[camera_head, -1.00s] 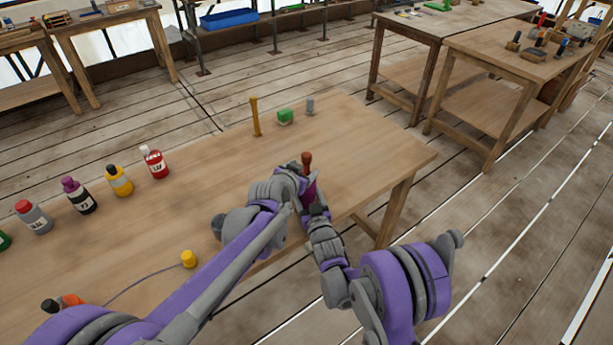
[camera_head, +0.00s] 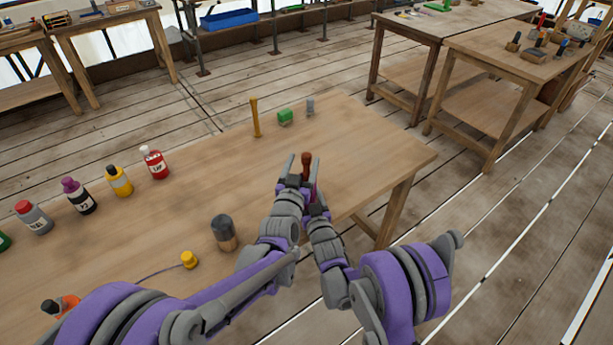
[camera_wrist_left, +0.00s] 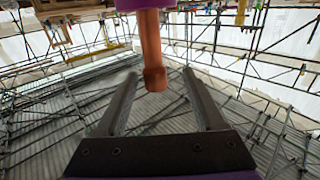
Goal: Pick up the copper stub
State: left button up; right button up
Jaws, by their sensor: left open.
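The copper stub (camera_head: 307,159) is a reddish-brown rod with a rounded end. It points up at the end of my right arm, above the table's near right part. In the left wrist view the copper stub (camera_wrist_left: 152,52) comes down from a purple part at the top, its end between my fingertips in the picture. My left gripper (camera_head: 297,167) is open, its fingers beside the stub; I see no contact, and the depth is unclear. The left fingers (camera_wrist_left: 160,76) are spread and empty. My right gripper (camera_head: 314,196) is mostly hidden at the stub's base.
Several bottles line the left, including a red one (camera_head: 154,162).

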pick_arm(q)
jog(key=x, duration=0.5)
jog(key=shift+d, duration=0.25)
jog(key=shift+c, duration=0.3)
grip_shut()
dwell(0.8)
